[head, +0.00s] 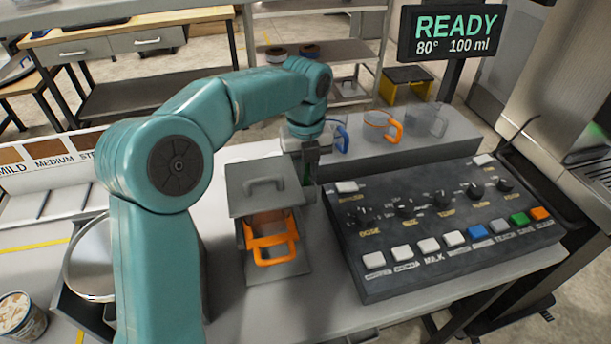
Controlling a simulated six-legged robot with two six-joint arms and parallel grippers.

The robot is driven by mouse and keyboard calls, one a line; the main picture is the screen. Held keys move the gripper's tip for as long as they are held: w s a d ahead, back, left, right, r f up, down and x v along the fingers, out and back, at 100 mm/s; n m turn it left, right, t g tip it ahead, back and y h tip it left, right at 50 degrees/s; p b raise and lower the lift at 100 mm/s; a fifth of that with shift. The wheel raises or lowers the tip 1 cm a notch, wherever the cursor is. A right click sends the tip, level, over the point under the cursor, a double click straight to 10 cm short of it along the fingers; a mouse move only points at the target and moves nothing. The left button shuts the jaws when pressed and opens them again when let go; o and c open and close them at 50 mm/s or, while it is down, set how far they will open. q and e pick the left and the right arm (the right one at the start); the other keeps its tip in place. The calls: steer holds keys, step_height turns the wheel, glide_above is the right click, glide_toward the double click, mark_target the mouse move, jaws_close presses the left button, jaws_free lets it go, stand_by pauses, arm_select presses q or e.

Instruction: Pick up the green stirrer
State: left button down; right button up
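My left arm arches in from the lower left, and its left gripper (311,170) points down beside the grey box at the middle of the counter. A small dark green sliver (306,168) shows at the fingers. It may be the green stirrer, but most of it is hidden and I cannot tell whether it is held. The finger gap is too small to read. My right gripper is not in view.
A grey lid with a handle (264,186) sits over an orange-handled item (270,246). A button panel (440,225) fills the right. Clear jugs (381,128) stand on a raised ledge behind. A metal bowl (92,262) and a tub (20,318) are left.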

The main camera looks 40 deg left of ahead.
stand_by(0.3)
arm_select(q)
steer(key=r+p, duration=0.1)
steer(key=r, duration=0.6)
steer(key=shift+d+r, duration=0.1)
steer(key=shift+d, duration=0.1)
arm_select(e)
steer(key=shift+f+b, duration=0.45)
steer(key=shift+b, duration=0.5)
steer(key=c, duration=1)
arm_select(q)
steer(key=s+d, duration=0.2)
steer(key=d, duration=0.6)
steer(key=s+d, duration=0.2)
steer(key=d, duration=0.7)
steer(key=shift+s, duration=0.25)
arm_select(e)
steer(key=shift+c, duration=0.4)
